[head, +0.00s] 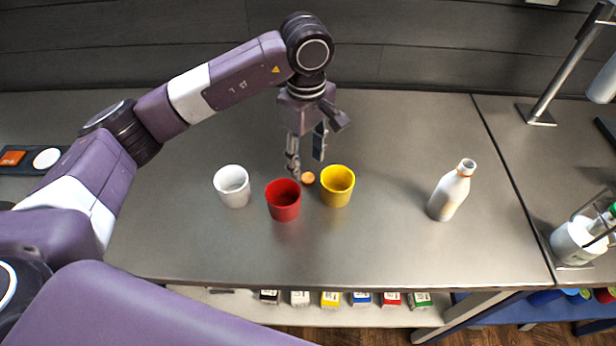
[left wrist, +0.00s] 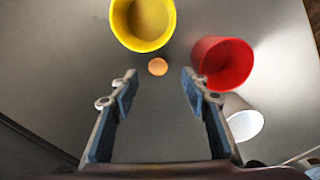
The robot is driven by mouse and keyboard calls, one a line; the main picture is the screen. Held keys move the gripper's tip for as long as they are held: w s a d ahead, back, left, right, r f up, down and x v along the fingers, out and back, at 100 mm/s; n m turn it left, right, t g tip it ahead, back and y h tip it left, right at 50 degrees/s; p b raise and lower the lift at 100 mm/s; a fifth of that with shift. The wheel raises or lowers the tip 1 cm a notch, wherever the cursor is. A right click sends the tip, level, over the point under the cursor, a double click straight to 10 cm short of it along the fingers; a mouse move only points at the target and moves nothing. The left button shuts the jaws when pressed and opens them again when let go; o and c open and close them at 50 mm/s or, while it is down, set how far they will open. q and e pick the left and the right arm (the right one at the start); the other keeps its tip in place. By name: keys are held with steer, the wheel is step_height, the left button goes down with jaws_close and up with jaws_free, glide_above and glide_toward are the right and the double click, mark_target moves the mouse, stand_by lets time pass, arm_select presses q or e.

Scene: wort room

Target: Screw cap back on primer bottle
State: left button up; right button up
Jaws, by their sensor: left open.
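The cap, a small orange disc (head: 308,178), lies flat on the counter between the red and yellow cups, just behind them in the head view. The left wrist view shows the cap (left wrist: 157,66) just beyond the fingertips, roughly midway between them. My left gripper (head: 306,166) points down over the counter behind the cups, open and empty. Its fingers also show spread in the left wrist view (left wrist: 160,78). The white primer bottle (head: 450,190) stands to the right with its neck up and an orange-brown ring at the mouth. My right gripper is not in view.
A white cup (head: 232,186), a red cup (head: 283,200) and a yellow cup (head: 337,186) stand close around the cap. The counter (head: 390,150) is clear between the yellow cup and the bottle. A lamp stand (head: 536,114) and a pump bottle (head: 577,242) are at the right.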

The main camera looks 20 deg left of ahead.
mark_target(308, 177)
arm_select(q)
steer(key=shift+f+p, duration=0.5)
step_height(308, 177, down, 4)
steer(key=shift+w+r+p, duration=0.1)
steer(key=shift+r+p, duration=0.15)
steer(key=shift+p, duration=0.45)
steer(key=shift+f, duration=0.4)
steer(key=c, duration=0.8)
steer(key=shift+w+r, duration=0.1)
steer(key=shift+r, duration=0.05)
